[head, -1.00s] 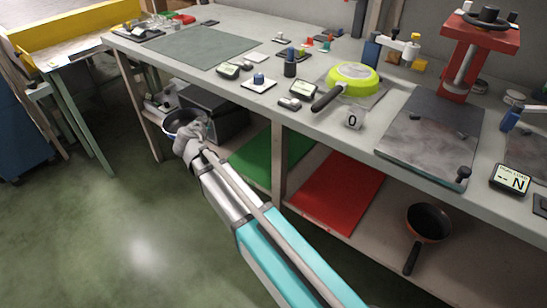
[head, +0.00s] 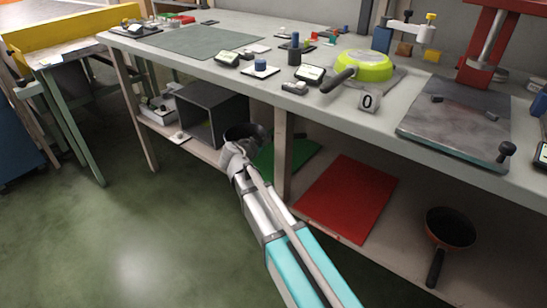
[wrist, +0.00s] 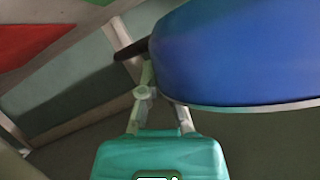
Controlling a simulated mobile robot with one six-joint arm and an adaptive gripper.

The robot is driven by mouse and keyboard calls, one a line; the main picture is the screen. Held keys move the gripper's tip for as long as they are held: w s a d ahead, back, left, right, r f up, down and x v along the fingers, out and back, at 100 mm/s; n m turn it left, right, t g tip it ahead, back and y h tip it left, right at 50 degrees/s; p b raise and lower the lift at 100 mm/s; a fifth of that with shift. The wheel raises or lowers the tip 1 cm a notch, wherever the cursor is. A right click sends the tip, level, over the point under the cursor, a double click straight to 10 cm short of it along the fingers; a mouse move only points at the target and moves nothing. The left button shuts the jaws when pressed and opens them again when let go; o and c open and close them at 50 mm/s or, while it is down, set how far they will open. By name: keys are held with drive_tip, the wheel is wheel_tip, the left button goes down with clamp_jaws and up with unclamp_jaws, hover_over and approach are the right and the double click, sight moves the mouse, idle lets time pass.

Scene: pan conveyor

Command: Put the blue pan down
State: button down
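The blue pan (wrist: 235,55) fills the upper right of the wrist view, its blue outside facing the camera. In the head view its dark bowl (head: 243,132) shows just beyond my gripper (head: 237,154). In the wrist view my gripper (wrist: 149,78) is closed at the pan's dark handle (wrist: 131,50), close to the bowl. The pan is held in the air at the front of the lower shelf, left of a bench post. Behind it lies a green mat (head: 290,155), partly hidden by the pan, the post and my arm.
A red mat (head: 348,198) and an orange-brown pan (head: 450,228) lie on the lower shelf to the right. A dark open box (head: 212,118) stands left of the held pan. A lime-green pan (head: 365,66) sits on the bench top (head: 330,108), above the shelf.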

idle(0.4)
wheel_tip(320, 180, down, 6)
drive_tip(key=b, duration=0.6)
drive_tip(key=shift+f, duration=0.1)
idle(0.4)
drive_tip(key=shift+f+b, duration=1.9)
drive_tip(key=shift+b, duration=0.1)
drive_tip(key=c, duration=0.8)
unclamp_jaws()
drive_tip(key=shift+s+r, duration=0.15)
drive_tip(key=p+v, duration=0.4)
drive_tip(key=v, duration=0.7)
drive_tip(key=shift+s+a, duration=0.2)
drive_tip(key=shift+s, duration=0.15)
